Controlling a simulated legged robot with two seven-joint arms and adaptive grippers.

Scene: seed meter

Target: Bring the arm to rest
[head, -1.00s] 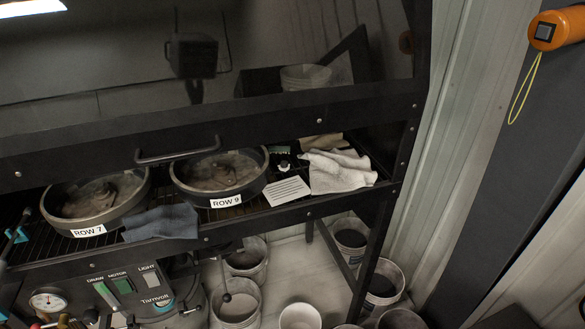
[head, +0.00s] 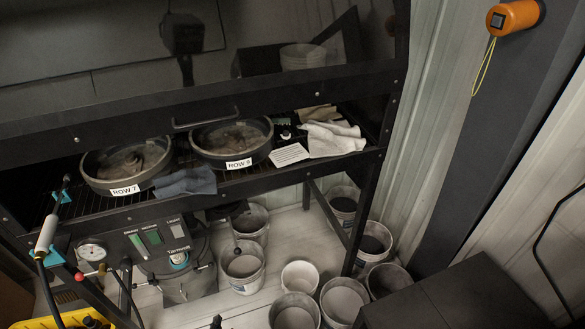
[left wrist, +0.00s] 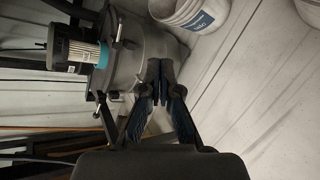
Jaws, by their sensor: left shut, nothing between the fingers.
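My left gripper (left wrist: 160,80) shows in the left wrist view with its two dark fingers together and nothing between them. It hangs in front of a grey drum-like housing (left wrist: 128,50) with a motor beside it, above the pale floor. In the head view I cannot clearly make out this gripper; only a small dark tip shows at the bottom edge. My right gripper is in neither view.
A black cabinet (head: 250,100) holds two round pans labelled ROW 7 (head: 128,165) and ROW 9 (head: 232,143) on its rack. Several buckets (head: 242,268) stand on the floor below. A yellow crate (head: 60,318) is at lower left. An orange cylinder (head: 515,17) hangs upper right.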

